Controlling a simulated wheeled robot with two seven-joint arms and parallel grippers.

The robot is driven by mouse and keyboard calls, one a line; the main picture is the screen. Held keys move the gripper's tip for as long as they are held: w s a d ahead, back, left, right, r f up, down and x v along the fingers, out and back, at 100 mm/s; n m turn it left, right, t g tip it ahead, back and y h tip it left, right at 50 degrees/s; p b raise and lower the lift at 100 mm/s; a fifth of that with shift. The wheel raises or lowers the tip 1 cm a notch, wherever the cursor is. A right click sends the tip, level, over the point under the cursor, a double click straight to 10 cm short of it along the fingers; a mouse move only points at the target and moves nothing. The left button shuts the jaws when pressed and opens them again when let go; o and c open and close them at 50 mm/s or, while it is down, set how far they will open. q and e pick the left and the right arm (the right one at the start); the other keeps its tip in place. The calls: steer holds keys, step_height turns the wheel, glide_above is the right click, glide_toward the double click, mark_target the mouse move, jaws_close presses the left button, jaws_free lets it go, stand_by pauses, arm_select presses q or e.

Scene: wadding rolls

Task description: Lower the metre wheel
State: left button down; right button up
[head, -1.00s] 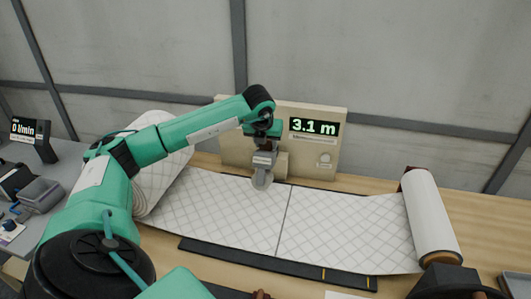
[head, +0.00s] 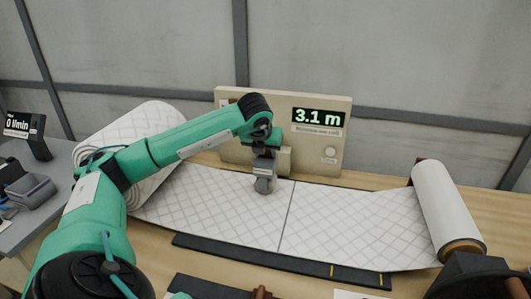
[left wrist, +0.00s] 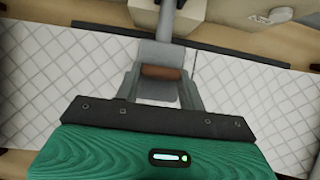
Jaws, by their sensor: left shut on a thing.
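The metre wheel (head: 264,186) is a small grey wheel on an arm in front of the beige counter box (head: 236,150). It is low over the quilted white wadding (head: 215,205), left of the seam; I cannot tell whether it touches. My left gripper (head: 264,168) reaches it from above. In the left wrist view, the gripper's fingers (left wrist: 160,80) are shut on the wheel's brown handle (left wrist: 162,72), with grey metal around it. The counter display (head: 318,117) reads 3.1 m. My right gripper is not in view.
A big wadding roll (head: 150,125) lies at the left and a narrower roll (head: 447,208) at the right. A dark strip (head: 280,262) with yellow marks runs along the wadding's front edge. A small display (head: 22,130) stands on the grey side table at the left.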

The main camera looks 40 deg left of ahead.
arm_select(q)
steer(key=shift+s+d+f, duration=0.2)
steer(key=shift+d+f, duration=0.05)
steer(key=shift+f, duration=0.3)
steer(key=c, duration=1.3)
jaws_free()
steer(key=o, duration=0.4)
steer(key=shift+o, duration=0.3)
steer(key=shift+s+d+r, duration=0.1)
steer(key=shift+d+r, duration=0.05)
steer(key=shift+d, duration=0.05)
steer(key=shift+a, duration=0.1)
